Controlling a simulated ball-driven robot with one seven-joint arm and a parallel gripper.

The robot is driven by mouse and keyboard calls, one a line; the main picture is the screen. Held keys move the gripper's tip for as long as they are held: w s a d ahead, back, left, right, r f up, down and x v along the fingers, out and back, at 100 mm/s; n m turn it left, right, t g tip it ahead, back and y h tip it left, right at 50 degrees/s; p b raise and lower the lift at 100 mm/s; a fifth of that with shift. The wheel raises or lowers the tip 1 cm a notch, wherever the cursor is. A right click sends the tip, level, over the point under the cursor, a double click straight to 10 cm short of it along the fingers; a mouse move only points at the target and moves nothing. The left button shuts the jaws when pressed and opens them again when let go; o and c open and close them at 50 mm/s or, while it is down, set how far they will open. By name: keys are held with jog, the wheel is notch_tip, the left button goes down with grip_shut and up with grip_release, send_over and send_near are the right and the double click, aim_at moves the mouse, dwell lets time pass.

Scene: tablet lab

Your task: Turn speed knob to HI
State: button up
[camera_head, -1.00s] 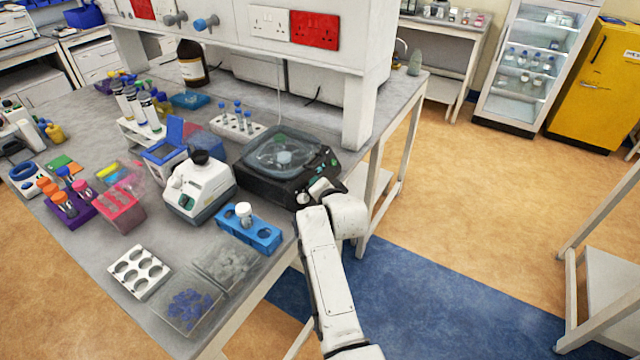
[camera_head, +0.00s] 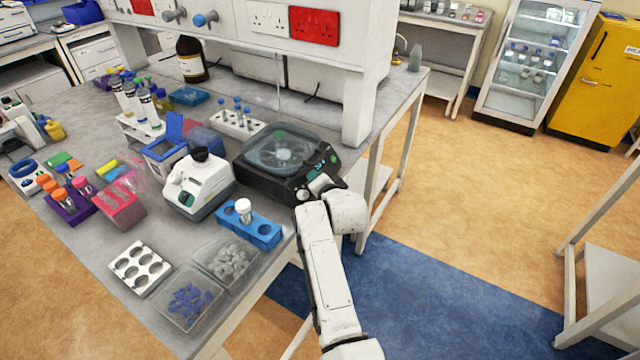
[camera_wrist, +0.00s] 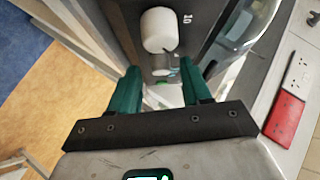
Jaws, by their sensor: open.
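The black machine (camera_head: 262,186) with a clear round lid stands at the bench's right front corner. In the wrist view its dark front panel fills the top, with a white cylindrical speed knob (camera_wrist: 158,30) near the upper middle. A small white marking (camera_wrist: 187,18) sits right of the knob; I cannot read it surely. My gripper (camera_wrist: 160,82) is open, its two green fingers apart and empty. The knob lies ahead of the fingertips, roughly in line with the gap, apart from both.
A blue rack (camera_head: 262,235) with a white-capped tube stands left of my arm. A white device (camera_head: 195,185) stands left of the machine. A shelf post (camera_head: 357,110) rises behind it.

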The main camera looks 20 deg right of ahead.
jog(key=b+v, duration=0.1)
jog(key=v, duration=0.9)
jog(key=shift+s+r, duration=0.2)
jog(key=shift+s, duration=0.15)
jog(key=s+d+f+n+g, duration=0.35)
jog(key=s+d+f, duration=0.3)
jog(key=s, duration=0.25)
jog(key=s+f+n+g, duration=0.2)
jog(key=s+f+n, duration=0.1)
jog(key=s, duration=0.7)
jog(key=s+a+f+n+g+y, duration=0.1)
jog(key=s+f+n+g, duration=0.2)
jog(key=s, duration=0.7)
jog(key=s+a+f+n+g, duration=0.1)
jog(key=s+f+n+g, duration=0.2)
jog(key=s, duration=0.8)
jog(key=shift+w+f, duration=0.1)
